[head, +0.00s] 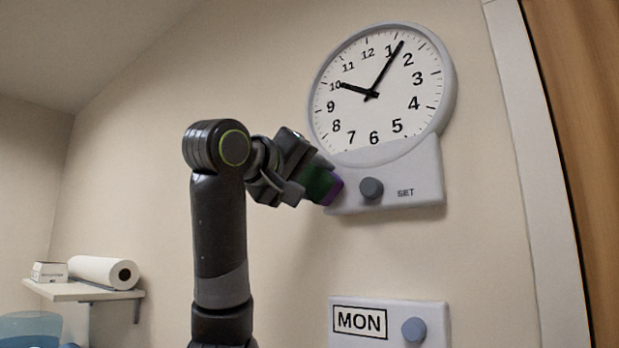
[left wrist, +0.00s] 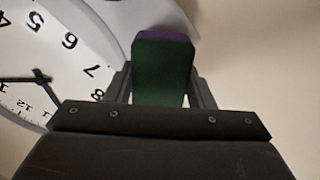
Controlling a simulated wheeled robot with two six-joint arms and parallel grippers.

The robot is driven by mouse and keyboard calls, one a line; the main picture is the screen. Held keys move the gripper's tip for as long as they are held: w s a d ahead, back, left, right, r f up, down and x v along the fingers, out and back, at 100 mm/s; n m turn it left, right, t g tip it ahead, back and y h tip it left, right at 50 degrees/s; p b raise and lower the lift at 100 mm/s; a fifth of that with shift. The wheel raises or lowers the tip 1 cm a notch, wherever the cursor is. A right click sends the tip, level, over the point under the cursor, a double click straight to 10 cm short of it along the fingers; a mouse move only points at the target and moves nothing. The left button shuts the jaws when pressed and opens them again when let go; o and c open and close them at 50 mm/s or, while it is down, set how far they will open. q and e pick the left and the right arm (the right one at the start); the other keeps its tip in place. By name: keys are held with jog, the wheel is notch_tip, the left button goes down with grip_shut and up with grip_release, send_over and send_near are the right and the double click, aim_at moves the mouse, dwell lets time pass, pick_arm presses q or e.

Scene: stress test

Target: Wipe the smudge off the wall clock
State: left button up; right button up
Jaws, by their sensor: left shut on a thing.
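The wall clock (head: 375,95) hangs on the wall, with a white round face, black hands and a grey rim. Below the face is its light grey panel (head: 420,178) with a round knob (head: 371,188) and the word SET. My left gripper (head: 308,184) is shut on a green block with a purple end (head: 333,190). The purple end is at the panel's left edge, left of the knob; whether it touches I cannot tell. The left wrist view shows the block (left wrist: 162,72) between the fingers and part of the clock face (left wrist: 45,55). I can make out no smudge.
A grey panel (head: 388,315) with a MON label and a knob (head: 414,330) is below the clock. At far left a shelf (head: 85,292) holds a white roll (head: 100,271) and small box (head: 49,271), with a blue container (head: 30,328) below. A door frame (head: 535,170) stands at right.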

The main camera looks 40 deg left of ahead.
aim_at(329, 177)
pick_arm(q)
jog(key=shift+w, duration=0.25)
jog(key=shift+w, duration=0.4)
jog(key=shift+w+d, duration=0.2)
jog(key=shift+d, duration=1.7)
jog(key=shift+a+f, duration=0.15)
jog(key=shift+a, duration=0.05)
jog(key=shift+s+a+b, duration=0.1)
jog(key=shift+a+b, duration=0.5)
jog(key=shift+a, duration=0.15)
jog(key=shift+s+a, duration=0.1)
jog(key=shift+a, duration=1)
jog(key=shift+r, duration=0.2)
